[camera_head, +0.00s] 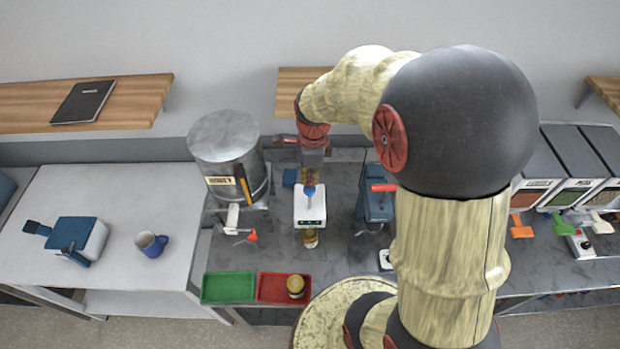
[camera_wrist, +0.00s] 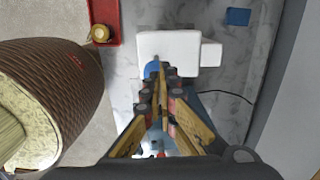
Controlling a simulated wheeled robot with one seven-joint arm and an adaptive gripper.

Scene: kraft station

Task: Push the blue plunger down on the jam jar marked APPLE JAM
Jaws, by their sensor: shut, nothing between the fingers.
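A white boxy dispenser (camera_head: 310,216) stands near the middle of the counter, with a blue plunger (camera_head: 310,191) at its top. I cannot read any APPLE JAM marking on it. My gripper (camera_head: 310,183) points down directly over the plunger, its fingers shut and empty. In the wrist view the fingertips (camera_wrist: 159,69) meet in front of the white dispenser (camera_wrist: 166,36) and cover part of the blue plunger (camera_wrist: 150,67). I cannot tell whether they touch it.
A grey honey tank (camera_head: 225,140) stands close on the left. A blue device with a red handle (camera_head: 376,205) stands close on the right. In front lie a green tray (camera_head: 228,288) and a red tray (camera_head: 270,287) holding another jar (camera_head: 296,286). A blue block (camera_head: 289,178) lies behind.

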